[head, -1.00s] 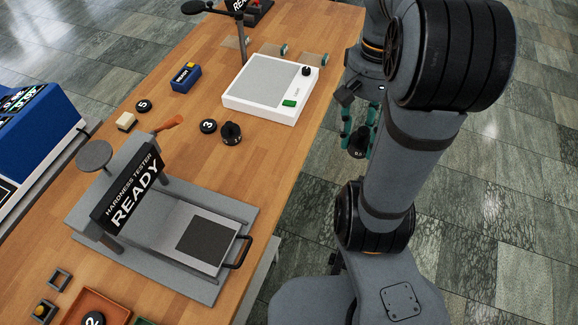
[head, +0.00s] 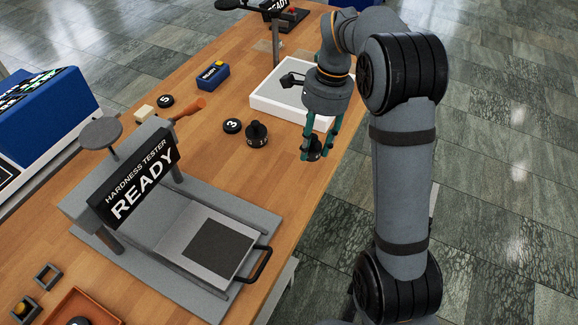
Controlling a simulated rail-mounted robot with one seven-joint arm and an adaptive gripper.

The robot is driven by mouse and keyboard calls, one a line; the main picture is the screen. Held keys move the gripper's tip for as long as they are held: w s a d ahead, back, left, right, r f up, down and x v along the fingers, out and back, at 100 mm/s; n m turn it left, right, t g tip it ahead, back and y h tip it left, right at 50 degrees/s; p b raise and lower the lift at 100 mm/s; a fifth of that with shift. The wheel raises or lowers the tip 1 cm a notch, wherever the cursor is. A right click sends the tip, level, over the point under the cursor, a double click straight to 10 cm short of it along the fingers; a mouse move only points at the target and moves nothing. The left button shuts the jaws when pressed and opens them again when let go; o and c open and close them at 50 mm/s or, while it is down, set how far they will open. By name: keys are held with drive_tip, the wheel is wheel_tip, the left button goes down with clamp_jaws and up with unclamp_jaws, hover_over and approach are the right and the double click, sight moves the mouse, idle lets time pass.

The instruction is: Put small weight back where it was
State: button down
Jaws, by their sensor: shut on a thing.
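My gripper (head: 317,149) has teal fingers and is shut on a small black weight (head: 315,153). It holds the weight upright near the table's right edge, in front of the white scale. I cannot tell the exact height above the wood. A second, larger-looking black weight (head: 257,135) with a knob stands on the table to the left, beside a black disc marked 3 (head: 232,126).
The hardness tester (head: 150,185) fills the front of the wooden table (head: 185,135). A blue box (head: 212,76), a disc marked 5 (head: 166,100) and an orange-handled tool (head: 188,108) lie farther left.

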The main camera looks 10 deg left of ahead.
drive_tip(key=a+f, duration=0.1)
drive_tip(key=a, duration=0.1)
drive_tip(key=s+a+f, duration=0.1)
drive_tip(key=a+f, duration=0.1)
drive_tip(key=a, duration=0.1)
drive_tip(key=shift+s+a+f, duration=0.2)
drive_tip(key=shift+a+f, duration=0.05)
drive_tip(key=shift+a, duration=0.05)
drive_tip(key=shift+f, duration=1.95)
drive_tip(key=shift+f, duration=0.1)
drive_tip(key=c, duration=1.2)
unclamp_jaws()
drive_tip(key=shift+o, duration=0.4)
wheel_tip(320, 180, up, 12)
drive_tip(key=w+d+p, duration=0.1)
drive_tip(key=shift+d+p, duration=0.25)
drive_tip(key=shift+p, duration=0.15)
